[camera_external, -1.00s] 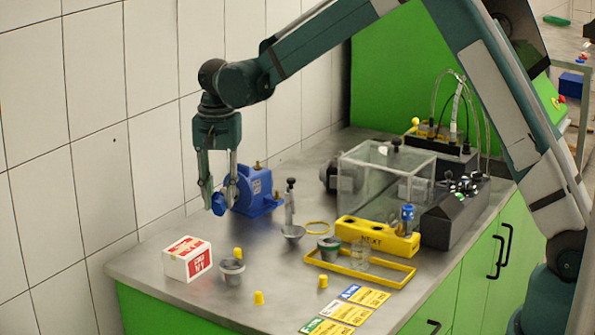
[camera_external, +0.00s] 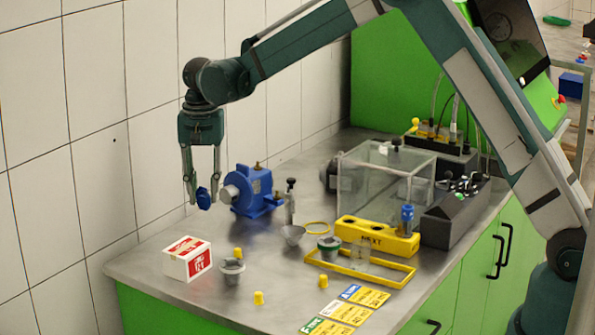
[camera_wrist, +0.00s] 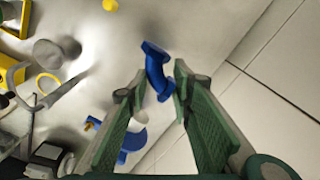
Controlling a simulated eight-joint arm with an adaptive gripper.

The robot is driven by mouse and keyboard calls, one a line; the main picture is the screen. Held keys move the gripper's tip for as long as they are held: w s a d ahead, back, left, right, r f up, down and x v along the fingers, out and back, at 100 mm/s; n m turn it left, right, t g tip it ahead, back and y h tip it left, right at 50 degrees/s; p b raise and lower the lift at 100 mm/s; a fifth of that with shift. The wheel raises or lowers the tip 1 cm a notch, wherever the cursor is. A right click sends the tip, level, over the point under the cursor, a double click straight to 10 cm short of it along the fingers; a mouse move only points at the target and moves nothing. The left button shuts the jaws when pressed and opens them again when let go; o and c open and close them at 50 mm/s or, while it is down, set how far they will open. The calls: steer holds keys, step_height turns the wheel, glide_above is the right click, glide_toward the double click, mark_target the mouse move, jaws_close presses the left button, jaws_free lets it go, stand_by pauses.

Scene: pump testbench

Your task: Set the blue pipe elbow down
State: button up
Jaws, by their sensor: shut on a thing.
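The blue pipe elbow (camera_external: 204,198) hangs between the fingertips of my gripper (camera_external: 203,190), in the air left of the blue pump. In the wrist view the elbow (camera_wrist: 156,70) is a curved blue piece at the tips of my green fingers (camera_wrist: 158,92). My gripper is shut on it. The elbow is clear of the steel bench top (camera_external: 165,235), with the wall behind. The fingers hide part of the elbow in the external view.
The blue pump (camera_external: 255,190) with a grey round port stands just right of my gripper. A red-and-white box (camera_external: 187,259), a grey cup (camera_external: 231,271) and yellow caps (camera_external: 258,297) are nearer the front. Bare bench lies between the box and the pump.

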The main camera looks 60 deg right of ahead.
glide_above(207, 238)
steer(key=shift+w+f, duration=0.1)
steer(key=shift+f, duration=2.9)
steer(key=shift+f, duration=1.85)
steer(key=shift+f, duration=0.15)
steer(key=o, duration=0.9)
steer(key=shift+o, duration=0.2)
step_height(207, 238, up, 12)
steer(key=shift+r, duration=0.15)
